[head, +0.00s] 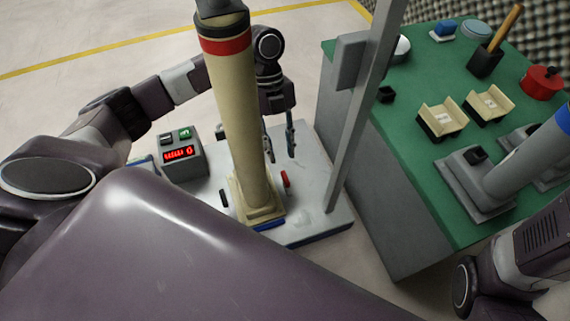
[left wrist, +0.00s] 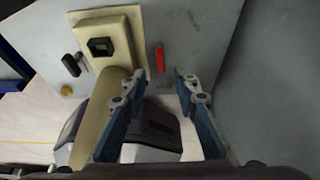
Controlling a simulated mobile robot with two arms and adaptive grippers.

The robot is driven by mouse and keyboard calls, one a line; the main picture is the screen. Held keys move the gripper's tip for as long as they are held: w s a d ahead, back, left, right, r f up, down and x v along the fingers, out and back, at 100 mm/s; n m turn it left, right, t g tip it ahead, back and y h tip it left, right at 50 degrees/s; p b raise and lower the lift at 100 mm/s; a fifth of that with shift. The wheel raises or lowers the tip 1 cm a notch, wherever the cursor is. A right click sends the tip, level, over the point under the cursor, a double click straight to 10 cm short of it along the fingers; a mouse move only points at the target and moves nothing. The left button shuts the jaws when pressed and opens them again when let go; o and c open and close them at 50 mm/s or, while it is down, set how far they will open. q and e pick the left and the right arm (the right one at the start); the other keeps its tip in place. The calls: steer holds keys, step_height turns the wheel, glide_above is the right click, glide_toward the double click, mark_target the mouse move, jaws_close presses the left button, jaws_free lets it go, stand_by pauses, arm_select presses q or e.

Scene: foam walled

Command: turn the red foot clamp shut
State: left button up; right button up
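The red foot clamp (head: 285,179) is a small red lever beside the beige foot plate (head: 262,212) of a tall beige column (head: 236,110). In the left wrist view the red clamp (left wrist: 160,59) lies just beyond my fingertips, roughly in line with the gap. My left gripper (head: 279,150) is behind the column in the head view, pointing down, above and apart from the clamp. In the left wrist view its two blue fingers (left wrist: 160,80) are spread with nothing between them. A black clamp (head: 224,198) sits on the other side of the foot. My right gripper is not in view.
A grey box with a red display (head: 180,153) stands left of the column. A grey upright post (head: 358,110) rises at the platform's right. The green-topped bench (head: 430,170) holds cream blocks, a red pot (head: 541,82) and a grey stand.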

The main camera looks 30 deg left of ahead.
mark_target(285, 177)
arm_select(q)
steer(key=b+x, duration=0.5)
steer(key=x, duration=0.2)
steer(key=shift+s+d+f, duration=0.1)
steer(key=shift+d+f, duration=0.05)
steer(key=shift+f, duration=0.15)
steer(key=shift+c, duration=0.7)
jaws_close()
